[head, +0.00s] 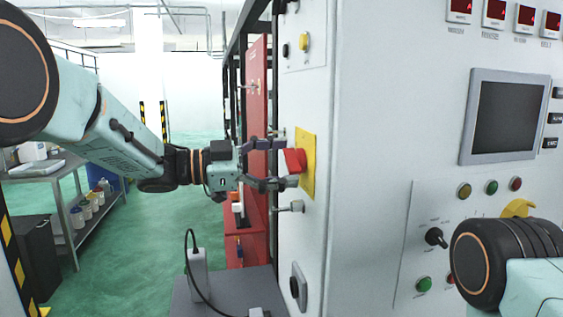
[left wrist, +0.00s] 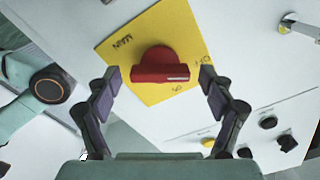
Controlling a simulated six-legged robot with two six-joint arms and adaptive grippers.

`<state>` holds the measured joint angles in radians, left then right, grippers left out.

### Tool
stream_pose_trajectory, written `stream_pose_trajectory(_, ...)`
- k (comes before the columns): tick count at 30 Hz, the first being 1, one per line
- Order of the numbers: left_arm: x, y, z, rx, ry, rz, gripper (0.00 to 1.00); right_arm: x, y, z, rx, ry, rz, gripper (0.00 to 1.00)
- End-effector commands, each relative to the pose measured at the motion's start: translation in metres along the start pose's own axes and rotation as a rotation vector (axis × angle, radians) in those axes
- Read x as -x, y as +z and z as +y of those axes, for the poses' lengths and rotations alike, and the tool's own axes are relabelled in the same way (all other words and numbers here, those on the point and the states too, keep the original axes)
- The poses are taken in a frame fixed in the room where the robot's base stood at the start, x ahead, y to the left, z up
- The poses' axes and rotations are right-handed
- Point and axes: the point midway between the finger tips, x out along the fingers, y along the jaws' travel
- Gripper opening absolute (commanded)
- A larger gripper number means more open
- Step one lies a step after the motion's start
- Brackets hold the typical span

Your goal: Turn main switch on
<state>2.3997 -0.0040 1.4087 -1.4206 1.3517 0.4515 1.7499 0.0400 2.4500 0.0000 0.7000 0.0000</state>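The main switch is a red rotary knob (head: 292,161) on a yellow plate (head: 308,165) on the side of the light grey cabinet. In the left wrist view the red knob (left wrist: 160,65) lies across the picture, a pale mark towards its right end. The yellow plate (left wrist: 150,32) bears the word MAIN and other lettering that is hard to read. My left gripper (head: 284,164) is open, one finger above and one below the knob in the head view. In the left wrist view its fingertips (left wrist: 160,77) stand apart on both sides of the knob. My right gripper is out of view.
A grey pipe fitting (head: 290,207) sticks out below the plate. The cabinet's front has a dark screen (head: 505,117) and several buttons; my right arm is before it. A red panel (head: 257,130) stands behind the gripper. A bench (head: 62,185) is at left.

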Motion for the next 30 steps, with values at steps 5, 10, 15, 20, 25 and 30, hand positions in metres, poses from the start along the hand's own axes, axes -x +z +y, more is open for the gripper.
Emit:
stream_pose_trajectory(5, 0.0, 0.0, 0.0, 0.0, 0.0, 0.0, 0.63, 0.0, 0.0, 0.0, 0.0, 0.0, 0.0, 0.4)
stream_pose_trajectory(10, 0.0, 0.0, 0.0, 0.0, 0.0, 0.0, 0.49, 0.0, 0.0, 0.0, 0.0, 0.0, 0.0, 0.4)
stream_pose_trajectory(15, 0.0, 0.0, 0.0, 0.0, 0.001, 0.0, 0.35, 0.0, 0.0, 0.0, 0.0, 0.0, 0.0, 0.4)
stream_pose_trajectory(20, 0.0, 0.0, 0.0, -0.002, 0.001, 0.001, 0.29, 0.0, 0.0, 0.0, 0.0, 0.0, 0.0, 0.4)
stream_pose_trajectory(25, 0.0, 0.0, 0.0, -0.031, 0.0, 0.001, 0.29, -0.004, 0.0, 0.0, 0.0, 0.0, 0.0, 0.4)
stream_pose_trajectory(30, 0.0, 0.001, 0.001, -0.113, 0.0, 0.001, 0.29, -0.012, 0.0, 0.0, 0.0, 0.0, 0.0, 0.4)
